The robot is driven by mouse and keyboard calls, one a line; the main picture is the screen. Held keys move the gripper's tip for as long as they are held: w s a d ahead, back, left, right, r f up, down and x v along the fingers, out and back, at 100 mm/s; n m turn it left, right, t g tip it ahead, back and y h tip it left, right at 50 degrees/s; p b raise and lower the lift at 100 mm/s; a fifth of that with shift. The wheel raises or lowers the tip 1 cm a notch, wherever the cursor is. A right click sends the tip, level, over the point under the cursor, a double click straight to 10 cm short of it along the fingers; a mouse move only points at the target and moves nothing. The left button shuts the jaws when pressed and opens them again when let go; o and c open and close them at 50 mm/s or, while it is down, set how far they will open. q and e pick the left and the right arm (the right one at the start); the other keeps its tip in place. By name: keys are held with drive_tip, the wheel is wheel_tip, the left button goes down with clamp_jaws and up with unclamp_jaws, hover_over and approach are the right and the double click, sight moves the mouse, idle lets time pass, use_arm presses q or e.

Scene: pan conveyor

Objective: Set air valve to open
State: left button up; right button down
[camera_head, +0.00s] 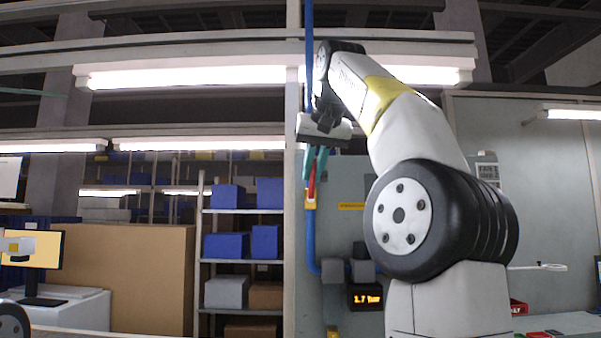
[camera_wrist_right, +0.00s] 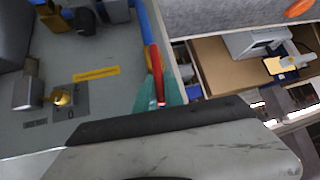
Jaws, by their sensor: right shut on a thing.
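The air valve's red lever (camera_head: 311,186) is at the blue vertical pipe (camera_head: 310,235), on the edge of a grey panel. In the head view the lever stands nearly upright, roughly in line with the pipe. A small yellow-orange fitting (camera_head: 310,204) shows at its lower end. My right gripper (camera_head: 315,164) has teal fingers and is shut on the lever from above. In the right wrist view the red lever (camera_wrist_right: 160,90) shows between the teal fingers (camera_wrist_right: 172,92). The gripper hides the lever's upper end. My left gripper is not in view.
A display reading about 1.7 bar (camera_head: 366,297) hangs on the panel, below grey boxes (camera_head: 362,270). A yellow label strip (camera_head: 352,206) is beside the valve. A brass knob (camera_wrist_right: 62,97) shows in the right wrist view. Shelves with blue bins (camera_head: 226,245) stand left.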

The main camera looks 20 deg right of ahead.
drive_tip(key=shift+w+a+f+h, duration=0.1)
drive_tip(key=shift+a+h, duration=0.15)
drive_tip(key=shift+h, duration=0.05)
drive_tip(key=shift+n, duration=0.3)
drive_tip(key=c, duration=1.5)
unclamp_jaws()
drive_tip(key=shift+o, duration=0.2)
drive_tip(key=s+a+r, duration=0.1)
drive_tip(key=s+r, duration=0.1)
drive_tip(key=s, duration=1.2)
drive_tip(key=shift+a, duration=0.25)
